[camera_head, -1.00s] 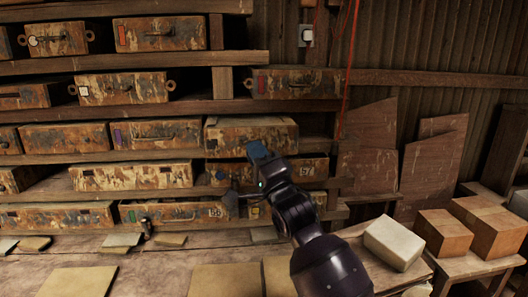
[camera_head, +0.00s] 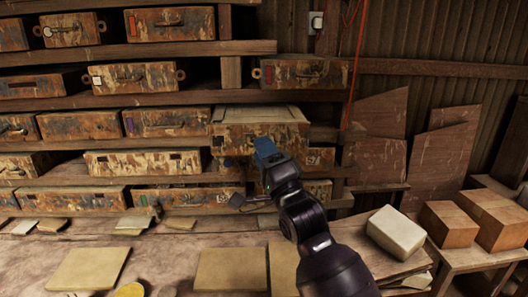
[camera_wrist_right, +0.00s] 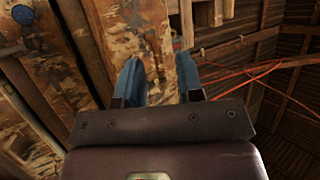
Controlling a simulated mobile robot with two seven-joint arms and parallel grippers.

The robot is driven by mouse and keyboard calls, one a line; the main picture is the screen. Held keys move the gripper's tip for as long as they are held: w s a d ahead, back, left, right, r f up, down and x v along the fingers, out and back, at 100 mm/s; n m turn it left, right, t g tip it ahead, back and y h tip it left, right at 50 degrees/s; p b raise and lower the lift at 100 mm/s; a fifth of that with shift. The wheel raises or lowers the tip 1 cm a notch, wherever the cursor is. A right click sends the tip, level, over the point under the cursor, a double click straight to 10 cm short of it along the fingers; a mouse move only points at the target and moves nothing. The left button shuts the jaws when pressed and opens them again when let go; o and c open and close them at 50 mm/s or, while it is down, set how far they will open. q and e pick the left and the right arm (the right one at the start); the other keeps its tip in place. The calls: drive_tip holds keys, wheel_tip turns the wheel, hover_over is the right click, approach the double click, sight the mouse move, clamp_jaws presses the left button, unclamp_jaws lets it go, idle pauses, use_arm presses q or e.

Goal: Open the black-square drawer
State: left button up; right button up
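The drawer with a small black square (camera_head: 217,141) on its front stands out of the rack in the head view, its pale top (camera_head: 258,114) showing. Its front is worn and mottled brown. My right gripper (camera_head: 264,148), with blue fingers, is at the middle of this front. My left gripper is not in view.
Other drawers (camera_head: 133,78) fill the rack at left and around, and one (camera_head: 302,73) stands above right. A workbench (camera_head: 180,250) with flat tiles lies below. A pale block (camera_head: 396,232) and wooden blocks (camera_head: 448,224) stand at right. A red cord (camera_head: 353,75) hangs beside the rack.

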drive_tip(key=b+v, duration=0.2)
drive_tip(key=v, duration=0.8)
drive_tip(key=shift+s+d+f, duration=0.15)
drive_tip(key=shift+s+d, duration=0.05)
drive_tip(key=shift+s, duration=0.1)
